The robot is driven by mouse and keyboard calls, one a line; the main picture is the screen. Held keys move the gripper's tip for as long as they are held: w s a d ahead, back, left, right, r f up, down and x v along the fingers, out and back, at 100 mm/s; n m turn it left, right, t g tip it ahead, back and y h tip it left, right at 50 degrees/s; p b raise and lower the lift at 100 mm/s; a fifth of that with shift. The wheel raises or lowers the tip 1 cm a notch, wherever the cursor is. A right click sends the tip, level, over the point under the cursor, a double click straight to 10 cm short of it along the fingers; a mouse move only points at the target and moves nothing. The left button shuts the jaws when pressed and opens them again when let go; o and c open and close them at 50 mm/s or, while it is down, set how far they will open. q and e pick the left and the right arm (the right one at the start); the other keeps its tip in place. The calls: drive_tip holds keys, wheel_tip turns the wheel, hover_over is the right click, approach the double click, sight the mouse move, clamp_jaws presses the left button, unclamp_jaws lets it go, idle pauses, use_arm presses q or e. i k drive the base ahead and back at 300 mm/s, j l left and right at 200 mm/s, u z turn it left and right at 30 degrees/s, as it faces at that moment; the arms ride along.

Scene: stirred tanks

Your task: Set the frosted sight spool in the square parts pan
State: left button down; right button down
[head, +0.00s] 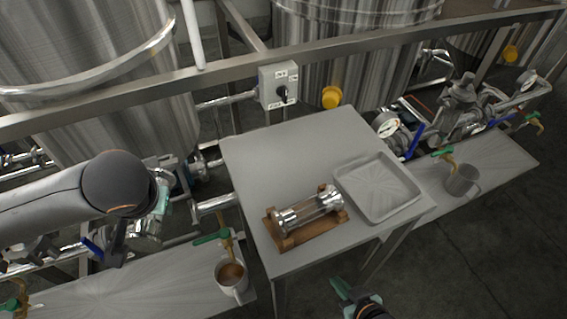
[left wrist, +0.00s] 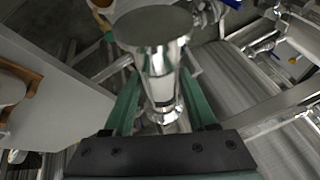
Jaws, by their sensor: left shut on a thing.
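In the left wrist view my left gripper (left wrist: 158,112) is shut on a metal-ended spool with a whitish, cloudy middle, the frosted sight spool (left wrist: 160,68). It is held clear of the table, out beyond its left edge. In the head view my left arm hides most of that gripper, and I cannot make out the spool there. The square parts pan (head: 348,178) is a shallow grey tray at the right of the table; it looks empty. My right gripper (head: 357,293) is low at the bottom edge, in front of the table; its opening is unclear.
A second spool with a clear glass middle (head: 312,208) lies in a wooden cradle (head: 285,243) left of the pan. The grey table (head: 290,150) is bare behind it. Mugs (head: 231,277) (head: 463,180) stand on lower benches either side. Tanks and a rail stand behind.

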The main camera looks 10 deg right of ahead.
sight(378, 183)
drive_tip(key=j+z, duration=0.1)
drive_tip(key=z, duration=0.35)
drive_tip(key=j+z, duration=0.15)
drive_tip(key=z, duration=0.3)
drive_tip(key=j+z, duration=0.15)
drive_tip(key=z, duration=0.3)
drive_tip(key=j+z, duration=0.1)
drive_tip(key=z, duration=0.3)
